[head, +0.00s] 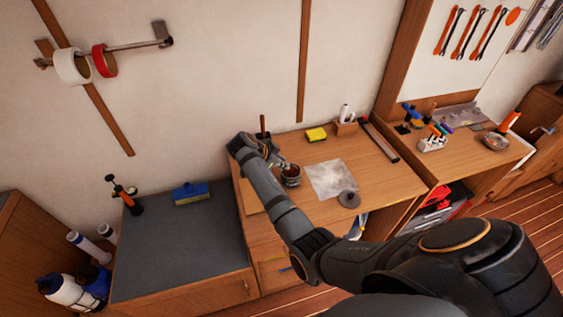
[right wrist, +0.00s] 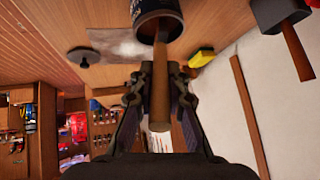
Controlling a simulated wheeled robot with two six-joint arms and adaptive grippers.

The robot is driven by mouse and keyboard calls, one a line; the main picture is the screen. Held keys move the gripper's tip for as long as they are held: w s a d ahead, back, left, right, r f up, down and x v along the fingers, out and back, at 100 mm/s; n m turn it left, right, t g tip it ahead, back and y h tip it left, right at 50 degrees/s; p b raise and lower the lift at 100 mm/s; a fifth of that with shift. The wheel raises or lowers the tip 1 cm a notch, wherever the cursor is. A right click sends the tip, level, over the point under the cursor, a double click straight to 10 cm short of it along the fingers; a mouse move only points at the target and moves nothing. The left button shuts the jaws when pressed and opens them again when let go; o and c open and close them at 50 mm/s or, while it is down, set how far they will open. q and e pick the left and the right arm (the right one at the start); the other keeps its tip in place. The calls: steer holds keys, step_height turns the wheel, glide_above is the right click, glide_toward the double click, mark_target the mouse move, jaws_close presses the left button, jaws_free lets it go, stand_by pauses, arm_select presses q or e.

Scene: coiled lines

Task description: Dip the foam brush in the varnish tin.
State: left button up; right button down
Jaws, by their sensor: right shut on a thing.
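My right gripper (right wrist: 160,76) is shut on the wooden handle of the foam brush (right wrist: 159,108). In the head view this gripper (head: 276,157) is over the workbench, just beside and above the varnish tin (head: 291,176). In the right wrist view the handle runs from between the fingers to the mouth of the dark varnish tin (right wrist: 157,12). The foam end is hidden there, and I cannot tell how deep it sits. My left gripper is not in view.
A dark holder (right wrist: 279,13) with another wooden handle (right wrist: 298,54) stands near the wall. A yellow sponge (head: 316,134), a grey stained sheet (head: 331,179) and a dark round lid (head: 348,199) lie on the bench (head: 375,173). A blue-and-yellow brush (head: 190,192) lies on the grey cabinet top.

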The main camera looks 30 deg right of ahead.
stand_by(0.4)
step_height(320, 180, up, 7)
steer(key=p, duration=0.5)
steer(key=shift+p, duration=0.3)
